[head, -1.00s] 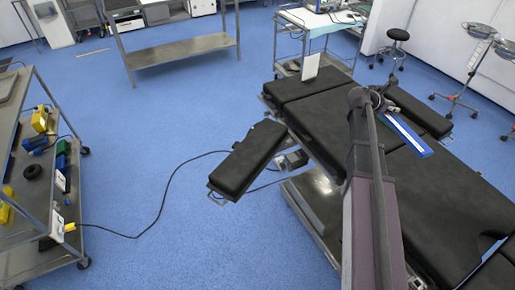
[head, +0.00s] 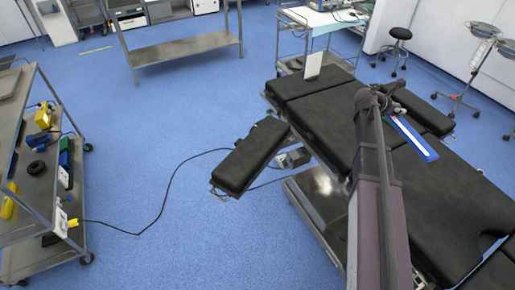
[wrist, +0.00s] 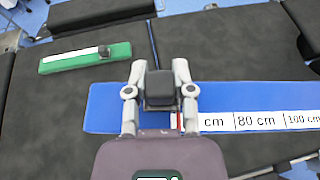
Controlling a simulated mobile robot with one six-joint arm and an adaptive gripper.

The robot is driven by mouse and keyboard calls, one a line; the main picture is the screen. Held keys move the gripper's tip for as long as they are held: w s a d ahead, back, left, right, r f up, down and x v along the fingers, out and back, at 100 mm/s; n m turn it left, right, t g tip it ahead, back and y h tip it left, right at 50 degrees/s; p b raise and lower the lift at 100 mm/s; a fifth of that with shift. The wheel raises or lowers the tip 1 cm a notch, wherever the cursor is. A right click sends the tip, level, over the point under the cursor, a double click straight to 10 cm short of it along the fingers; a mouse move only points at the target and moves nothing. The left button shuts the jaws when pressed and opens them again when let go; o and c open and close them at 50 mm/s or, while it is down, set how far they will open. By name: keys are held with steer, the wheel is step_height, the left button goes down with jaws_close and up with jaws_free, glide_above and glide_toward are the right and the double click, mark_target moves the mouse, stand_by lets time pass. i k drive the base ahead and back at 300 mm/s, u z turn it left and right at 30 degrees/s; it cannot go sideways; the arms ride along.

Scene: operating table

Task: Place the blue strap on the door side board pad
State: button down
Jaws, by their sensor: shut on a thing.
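The blue strap (head: 415,138) is a flat blue band with a white scale, seen beside my arm over the black operating table. In the wrist view the strap (wrist: 105,105) runs crosswise under my gripper (wrist: 160,92), with scale numbers to the right. My gripper is shut on a black block on the strap. The fingertips are hidden behind my arm in the head view. One black board pad (head: 250,157) sticks out from the table's left side, bare on top. Another board pad (head: 423,112) lies at the far right side. I cannot tell which is the door side.
A green strap (wrist: 60,62) with a black block lies on the table in the wrist view. A white upright panel (head: 312,65) stands at the table's far end. A loaded cart (head: 45,215) stands at left, and a cable (head: 165,200) crosses the floor.

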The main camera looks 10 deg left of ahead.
mark_target(227, 167)
steer(key=z, duration=0.05)
steer(key=k, duration=1.25)
steer(key=u, duration=1.1)
steer(key=i, duration=1)
steer(key=u, duration=0.05)
